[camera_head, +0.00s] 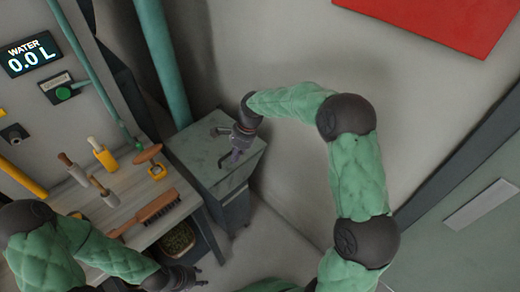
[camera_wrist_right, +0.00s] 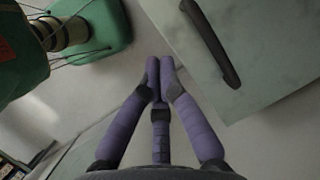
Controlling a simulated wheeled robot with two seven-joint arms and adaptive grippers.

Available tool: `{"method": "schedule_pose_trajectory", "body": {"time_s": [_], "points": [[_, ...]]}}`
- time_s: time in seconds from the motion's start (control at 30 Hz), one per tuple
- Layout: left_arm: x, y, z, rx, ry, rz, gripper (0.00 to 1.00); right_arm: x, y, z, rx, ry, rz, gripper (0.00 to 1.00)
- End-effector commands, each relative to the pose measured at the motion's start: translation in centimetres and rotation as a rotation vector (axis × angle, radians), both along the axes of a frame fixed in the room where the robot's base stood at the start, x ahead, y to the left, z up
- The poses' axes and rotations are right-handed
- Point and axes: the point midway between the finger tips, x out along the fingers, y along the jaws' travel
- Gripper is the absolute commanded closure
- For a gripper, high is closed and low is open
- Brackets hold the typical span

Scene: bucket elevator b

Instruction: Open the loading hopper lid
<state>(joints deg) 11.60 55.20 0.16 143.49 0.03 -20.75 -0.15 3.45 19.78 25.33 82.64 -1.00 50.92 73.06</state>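The loading hopper appears to be the grey-green box (camera_head: 192,150) in the middle of the head view, its flat lid lying closed. In the right wrist view the lid (camera_wrist_right: 270,75) fills the upper right, with a dark bar handle (camera_wrist_right: 215,50) along it. My right gripper (camera_head: 236,156) is over the lid in the head view. In the right wrist view its purple fingers (camera_wrist_right: 160,66) meet at the tips with nothing between them, left of the handle and apart from it in the picture. My left gripper (camera_head: 192,279) is low, near the bottom edge; its fingers are too small to judge.
A workbench (camera_head: 150,235) on the left holds a brush (camera_head: 148,212) and several handled tools. A green pipe (camera_head: 163,60) rises behind the box. A water display (camera_head: 32,55) reads 0.0 L. A red panel (camera_head: 440,20) is at the top right. Floor right of the box looks clear.

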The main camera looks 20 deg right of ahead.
Motion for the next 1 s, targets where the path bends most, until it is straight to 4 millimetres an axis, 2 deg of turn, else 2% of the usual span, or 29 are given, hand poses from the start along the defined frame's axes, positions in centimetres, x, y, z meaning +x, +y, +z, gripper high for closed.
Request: {"method": "schedule_pose_trajectory", "body": {"time_s": [0.2, 0.37, 0.47, 0.67, 0.87, 1.0], "points": [[0.1, 0.0, 0.0, 0.0, -0.002, 0.001, 0.6, -2.8, 1.0, -0.5, 0.276, 0.034, -0.148, 1.0], [0.1, 0.0, 0.1, 0.0, -0.001, 0.0, 0.6, -3.5, 1.1, 0.0, 0.467, 0.013, -0.303, 1.0], [0.1, 0.0, 0.2, 0.0, -0.001, 0.0, 0.6, -3.5, 0.4, 0.4, 0.567, -0.015, -0.418, 1.0], [0.1, 0.0, 0.3, 0.0, -0.001, 0.0, 0.6, -3.1, -2.5, 0.7, 0.717, -0.099, -0.68, 1.0], [0.1, 0.0, 0.4, 0.0, -0.001, 0.0, 0.6, -3.4, -7.4, -0.1, 0.788, -0.196, -0.979, 1.0], [0.1, 0.0, 0.5, 0.0, -0.001, 0.0, 0.6, -4.3, -10.9, -1.1, 0.789, -0.252, -1.165, 1.0]]}}
